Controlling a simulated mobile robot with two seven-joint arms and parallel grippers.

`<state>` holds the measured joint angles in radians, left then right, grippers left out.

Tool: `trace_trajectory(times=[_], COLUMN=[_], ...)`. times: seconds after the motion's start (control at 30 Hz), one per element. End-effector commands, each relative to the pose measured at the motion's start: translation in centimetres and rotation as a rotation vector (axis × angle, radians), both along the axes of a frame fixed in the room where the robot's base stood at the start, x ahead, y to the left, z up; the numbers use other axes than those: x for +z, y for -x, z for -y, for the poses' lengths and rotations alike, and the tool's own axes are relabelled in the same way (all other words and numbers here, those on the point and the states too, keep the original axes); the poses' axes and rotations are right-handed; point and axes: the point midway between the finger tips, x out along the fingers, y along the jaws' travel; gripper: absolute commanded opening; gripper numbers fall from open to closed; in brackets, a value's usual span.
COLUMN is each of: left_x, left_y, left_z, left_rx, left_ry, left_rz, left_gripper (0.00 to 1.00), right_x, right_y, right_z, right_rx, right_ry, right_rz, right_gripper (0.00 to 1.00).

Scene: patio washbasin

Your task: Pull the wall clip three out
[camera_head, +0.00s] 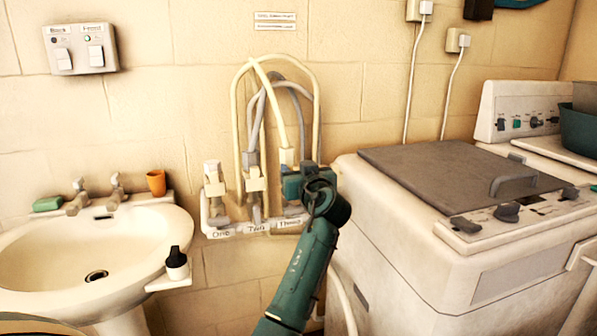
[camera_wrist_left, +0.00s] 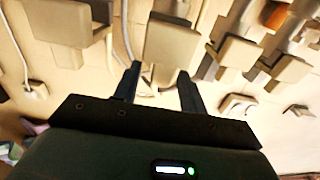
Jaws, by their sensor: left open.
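A white wall rack (camera_head: 245,229) labelled in a row carries several upright beige clips with hoses looping between them. The left clip (camera_head: 213,182) and the middle clip (camera_head: 254,180) show clearly. The third clip (camera_head: 287,157), at the right end, shows only its top; my left gripper (camera_head: 300,184) hides the rest. In the left wrist view my left gripper (camera_wrist_left: 157,78) is open, and a beige block (camera_wrist_left: 171,42), apparently the third clip, lies just beyond and between its fingertips. I cannot tell whether they touch. My right gripper is out of view.
A washbasin (camera_head: 165,225) with two taps, green soap (camera_head: 47,203) and an orange cup (camera_head: 156,183) is at left. A white washing machine (camera_head: 400,240) stands close on the right of my arm. A switch box (camera_head: 80,48) hangs upper left.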

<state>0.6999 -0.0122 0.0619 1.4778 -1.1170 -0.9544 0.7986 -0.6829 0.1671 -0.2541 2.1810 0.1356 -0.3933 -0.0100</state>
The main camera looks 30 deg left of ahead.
Motion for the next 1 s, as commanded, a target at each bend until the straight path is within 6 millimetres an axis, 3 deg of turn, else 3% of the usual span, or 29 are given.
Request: trace_trajectory(times=[0.17, 0.7, 1.0], left_x=[-0.1, -0.2, 0.0], left_y=[0.7, 7.6, 8.6], left_z=[0.9, 8.9, 10.0], left_rx=[-0.001, -0.002, 0.0], left_ry=[-0.001, 0.001, 0.0], left_rz=[0.001, 0.0, 0.0], left_gripper=[0.42, 0.42, 0.42], right_x=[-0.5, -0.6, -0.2], right_y=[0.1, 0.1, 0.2], right_z=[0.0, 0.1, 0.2], right_rx=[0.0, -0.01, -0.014], right_ry=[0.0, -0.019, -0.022], right_rz=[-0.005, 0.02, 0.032], right_gripper=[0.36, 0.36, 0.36])
